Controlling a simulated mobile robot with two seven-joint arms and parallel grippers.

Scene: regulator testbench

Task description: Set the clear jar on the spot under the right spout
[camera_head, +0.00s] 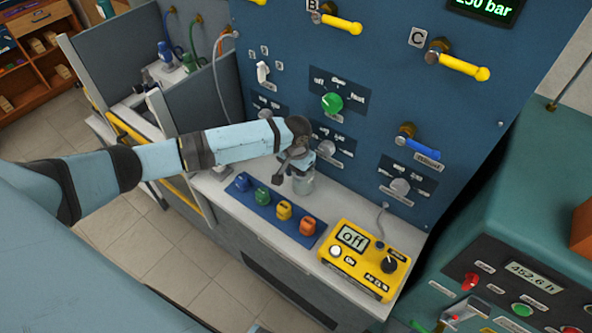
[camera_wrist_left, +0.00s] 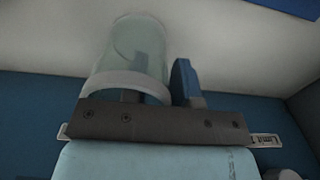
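The clear jar (camera_head: 304,185) shows as pale glass below my left gripper (camera_head: 288,172) in the head view, over the grey counter by the blue panel. In the left wrist view the jar (camera_wrist_left: 130,50) has a pale rim towards the gripper. A blue finger pad (camera_wrist_left: 184,82) is close beside the glass on the right. A dark part of the gripper shows at the rim. Whether the fingers press on the jar, and whether its base touches the counter, I cannot tell. I cannot make out the right spout or its spot. My right gripper is not in view.
A blue strip (camera_head: 241,200) with several coloured pieces lies in front of the jar. A yellow device reading "off" (camera_head: 352,238) stands to the right. The panel behind carries knobs, yellow handles and a blue-handled valve (camera_head: 418,147). Some counter is bare right of the jar.

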